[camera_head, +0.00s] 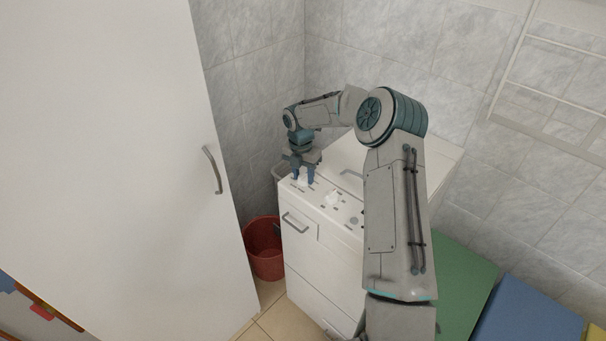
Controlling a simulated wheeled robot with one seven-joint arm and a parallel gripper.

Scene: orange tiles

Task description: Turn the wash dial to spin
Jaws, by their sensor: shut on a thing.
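A white washing machine (322,235) stands against the tiled wall, with a control panel on its top face. My gripper (303,179) points down at the left part of that panel, its two blue fingers shut on a small white dial (303,183). The fingers hide most of this dial, so its pointer and setting cannot be read. Another white dial (332,198) sits on the panel to the right, clear of my gripper. The panel's dark marks are too small to read.
A tall white cabinet (110,150) with a grey handle fills the left side. A red bin (264,248) stands on the floor between cabinet and machine. My arm crosses the machine's right side. Green and blue surfaces (462,275) lie at lower right.

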